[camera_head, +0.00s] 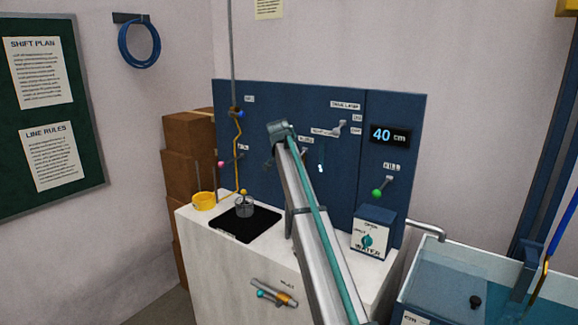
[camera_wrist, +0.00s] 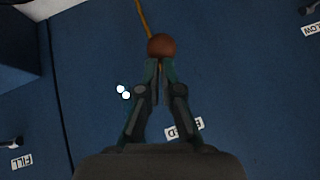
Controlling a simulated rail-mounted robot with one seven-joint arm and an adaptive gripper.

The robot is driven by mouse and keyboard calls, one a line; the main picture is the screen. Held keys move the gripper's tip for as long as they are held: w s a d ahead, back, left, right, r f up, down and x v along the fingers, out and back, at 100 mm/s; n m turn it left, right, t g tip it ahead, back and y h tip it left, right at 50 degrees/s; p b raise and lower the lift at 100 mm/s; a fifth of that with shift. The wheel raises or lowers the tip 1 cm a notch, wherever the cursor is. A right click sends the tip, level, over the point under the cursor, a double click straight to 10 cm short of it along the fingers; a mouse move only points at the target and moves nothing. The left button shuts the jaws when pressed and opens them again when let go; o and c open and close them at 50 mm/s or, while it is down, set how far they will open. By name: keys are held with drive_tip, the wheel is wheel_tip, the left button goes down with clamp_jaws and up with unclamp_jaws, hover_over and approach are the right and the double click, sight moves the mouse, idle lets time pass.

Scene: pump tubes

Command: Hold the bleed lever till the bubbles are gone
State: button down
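A brown-red round knob (camera_wrist: 161,46) shows in the wrist view at the tips of my gripper (camera_wrist: 161,66). The fingers are drawn close together, with their tips against the knob; their exact contact is partly hidden. A label reading partly as BLEED (camera_wrist: 184,128) is half covered by the right finger. Two white bubbles (camera_wrist: 122,91) show beside the left finger. The bubbles (camera_head: 321,168) also show as small pale spots on the blue panel (camera_head: 345,205) in the head view. My arm hides the knob and most of my gripper there.
A green-knobbed lever (camera_head: 377,193) and a display reading 40 cm (camera_head: 390,135) are at the panel's right. A WATER box (camera_head: 373,232) stands below them. A cup (camera_head: 244,206) and a yellow ring-shaped item (camera_head: 204,200) are at left. A water tank (camera_head: 455,262) stands at right.

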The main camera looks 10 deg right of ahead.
drive_tip(key=shift+d+f, duration=0.2)
drive_tip(key=w+d+r+v, duration=0.1)
drive_tip(key=v, duration=1.2)
drive_tip(key=shift+s+r+b, duration=0.15)
drive_tip(key=shift+r+b, duration=0.05)
drive_tip(key=shift+b, duration=0.2)
drive_tip(key=shift+f, duration=0.15)
